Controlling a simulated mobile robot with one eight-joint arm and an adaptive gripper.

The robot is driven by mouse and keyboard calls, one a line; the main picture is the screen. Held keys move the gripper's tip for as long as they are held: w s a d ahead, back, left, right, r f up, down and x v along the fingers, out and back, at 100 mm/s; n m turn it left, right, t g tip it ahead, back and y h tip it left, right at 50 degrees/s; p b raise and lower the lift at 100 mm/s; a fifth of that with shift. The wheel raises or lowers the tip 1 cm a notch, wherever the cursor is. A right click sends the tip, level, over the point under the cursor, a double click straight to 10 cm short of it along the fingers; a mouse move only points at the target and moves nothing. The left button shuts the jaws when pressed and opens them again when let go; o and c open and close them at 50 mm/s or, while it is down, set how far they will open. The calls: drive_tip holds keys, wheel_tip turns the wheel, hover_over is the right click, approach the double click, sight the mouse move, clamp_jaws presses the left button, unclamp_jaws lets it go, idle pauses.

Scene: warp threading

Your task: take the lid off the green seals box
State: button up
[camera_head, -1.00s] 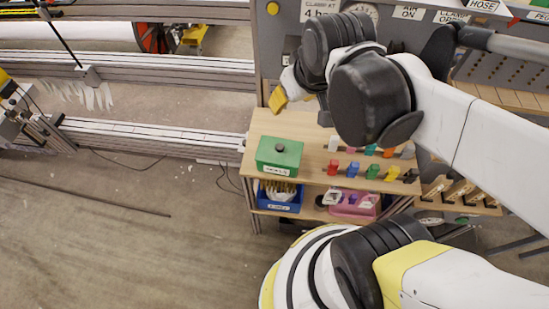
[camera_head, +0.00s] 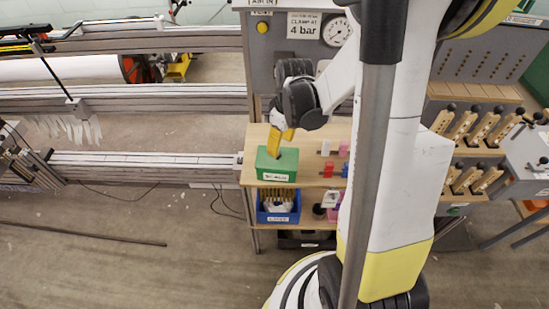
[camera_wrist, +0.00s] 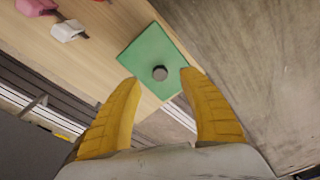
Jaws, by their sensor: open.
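The green seals box (camera_head: 277,172) stands at the left end of the wooden table top, with a white label on its front. In the wrist view its flat green lid (camera_wrist: 139,60) is on the box, with a dark round knob (camera_wrist: 160,73) on it. My gripper (camera_head: 275,151) is over the box, pointing down, its yellow fingers hiding part of the lid in the head view. In the wrist view my gripper (camera_wrist: 159,78) is open, its fingertips apart on either side of the knob. I cannot tell how far above the knob they are.
A blue bin (camera_head: 279,207) sits on the shelf below. A grey panel with a gauge (camera_head: 337,32) rises behind.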

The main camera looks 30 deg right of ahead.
sight(288, 158)
drive_tip(key=f+b, duration=0.1)
drive_tip(key=f, duration=0.2)
drive_tip(key=w+f+b, duration=0.1)
drive_tip(key=f+b, duration=0.1)
drive_tip(key=f, duration=0.1)
drive_tip(key=shift+w+a, duration=0.15)
drive_tip(key=shift+a, duration=0.05)
drive_tip(key=shift+r, duration=0.15)
clamp_jaws()
